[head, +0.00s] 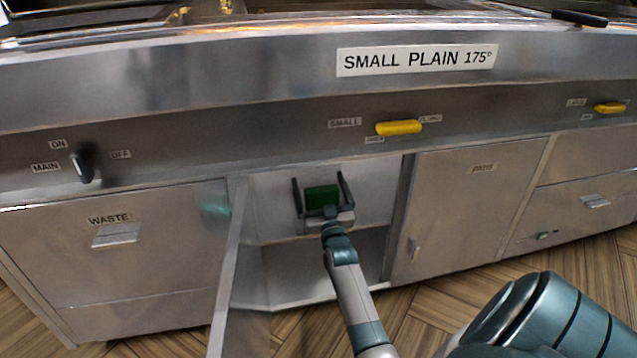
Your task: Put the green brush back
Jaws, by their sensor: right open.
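The green brush (321,197) is in the open compartment in the middle of the range front. It shows as a dark green block against the compartment's pale metal wall. My right gripper (320,181) reaches in from the lower right and is open, with one finger on each side of the brush. I cannot tell whether the fingers touch it. The gripper's body hides the lower part of the brush, so I cannot see what supports it. My left gripper is not in view.
The compartment's door (229,275) stands open, almost edge-on, left of my right arm. A closed WASTE drawer (150,265) is at the left and a closed cabinet door (470,205) at the right. A yellow handle (399,128) juts out above the compartment.

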